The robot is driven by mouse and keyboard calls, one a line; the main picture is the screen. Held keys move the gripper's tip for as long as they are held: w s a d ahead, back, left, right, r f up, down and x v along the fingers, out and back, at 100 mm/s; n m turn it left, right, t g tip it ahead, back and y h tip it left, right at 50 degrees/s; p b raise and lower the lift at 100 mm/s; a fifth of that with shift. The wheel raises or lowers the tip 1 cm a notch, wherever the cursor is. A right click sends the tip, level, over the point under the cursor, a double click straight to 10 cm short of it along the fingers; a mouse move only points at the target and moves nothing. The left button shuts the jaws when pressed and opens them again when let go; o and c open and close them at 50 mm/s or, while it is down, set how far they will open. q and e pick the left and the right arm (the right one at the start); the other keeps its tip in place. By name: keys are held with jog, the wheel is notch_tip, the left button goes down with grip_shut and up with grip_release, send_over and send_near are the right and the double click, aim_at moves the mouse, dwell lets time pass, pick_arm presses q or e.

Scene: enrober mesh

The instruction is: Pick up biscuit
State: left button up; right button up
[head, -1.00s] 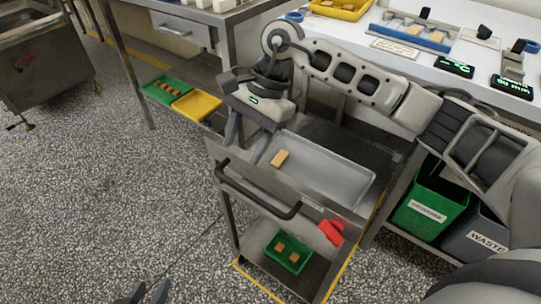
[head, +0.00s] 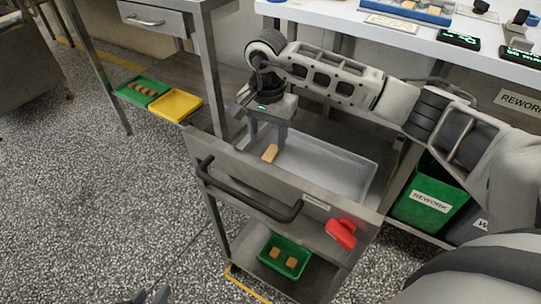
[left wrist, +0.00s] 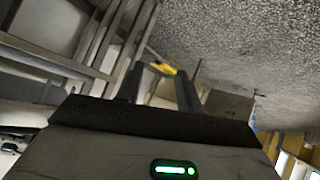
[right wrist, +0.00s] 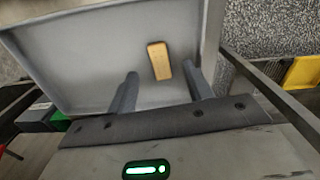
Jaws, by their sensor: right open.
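A tan oblong biscuit (head: 270,153) lies in the grey tray (head: 345,172) on the top of a steel cart, near the tray's left end. My right gripper (head: 266,144) is over that end of the tray, open, its fingers pointing down. In the right wrist view the biscuit (right wrist: 159,60) shows beyond and between the two spread fingertips, nearer the right one. It is not gripped. My left gripper (head: 150,296) shows only as dark fingertips at the bottom edge of the head view. In the left wrist view its fingers stand apart with nothing between them.
The cart has a black handle (head: 245,198) and a red item (head: 341,232) on its front. A green tray (head: 284,257) with biscuits is on its lower shelf. Green (head: 142,92) and yellow (head: 173,106) trays are at left. A green bin (head: 430,197) stands at right.

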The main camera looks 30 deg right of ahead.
aim_at(270, 154)
jog(key=f, duration=0.3)
jog(key=f+b, duration=0.1)
jog(key=f, duration=0.1)
jog(key=shift+w+d+f, duration=0.1)
jog(key=shift+d+f, duration=0.05)
jog(key=shift+d, duration=0.2)
jog(key=c, duration=0.9)
jog(key=shift+o, duration=0.2)
